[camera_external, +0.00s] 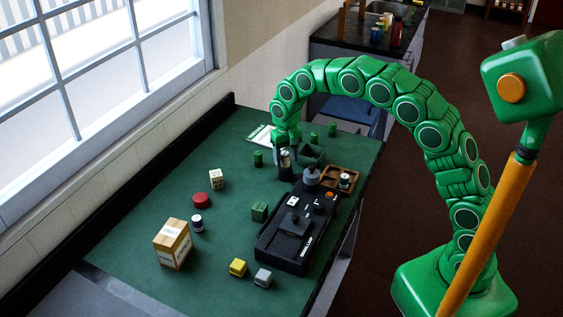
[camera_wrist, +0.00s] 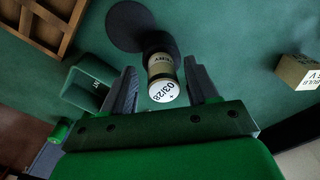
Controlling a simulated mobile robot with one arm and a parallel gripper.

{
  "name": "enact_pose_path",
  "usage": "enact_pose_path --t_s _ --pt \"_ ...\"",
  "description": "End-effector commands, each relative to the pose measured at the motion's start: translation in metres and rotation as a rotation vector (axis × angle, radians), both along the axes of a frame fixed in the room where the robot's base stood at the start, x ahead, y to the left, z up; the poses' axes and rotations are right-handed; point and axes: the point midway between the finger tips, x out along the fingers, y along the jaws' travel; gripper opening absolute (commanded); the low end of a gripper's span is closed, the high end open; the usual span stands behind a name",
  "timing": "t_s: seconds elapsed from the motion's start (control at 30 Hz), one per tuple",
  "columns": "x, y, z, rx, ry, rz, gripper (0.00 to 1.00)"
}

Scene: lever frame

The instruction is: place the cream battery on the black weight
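The cream battery (camera_wrist: 162,78) is between the two fingers of my gripper (camera_wrist: 160,78) in the wrist view, its round labelled end facing the camera. Gaps show between it and both fingers, so the gripper looks open around it. The black weight (camera_wrist: 160,43) is a dark round piece directly beyond the battery's far end. The battery appears to stand on it, but contact is hard to confirm. In the external view my gripper (camera_external: 285,155) is low over the far part of the table, with the black weight (camera_external: 286,173) below and the battery partly hidden by the fingers.
A black lever frame (camera_external: 285,250) and grey weight (camera_external: 312,176) stand nearby. A wooden tray (camera_external: 356,174) and dark green bin (camera_external: 313,153) are right of the gripper. A carton (camera_external: 172,246) and small blocks occupy the nearer table.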

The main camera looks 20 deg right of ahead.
Motion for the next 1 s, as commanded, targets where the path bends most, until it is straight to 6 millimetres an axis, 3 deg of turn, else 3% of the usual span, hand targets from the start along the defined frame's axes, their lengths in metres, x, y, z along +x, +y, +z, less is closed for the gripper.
enact_pose_path --t_s 0.27,0.8,1.0 --pt "0.001 0.000 0.006 0.001 -0.002 0.000 0.59" --pt "0.001 0.000 0.096 0.003 -0.005 0.000 0.59" --pt "0.001 0.000 0.116 0.002 -0.003 0.000 0.59"
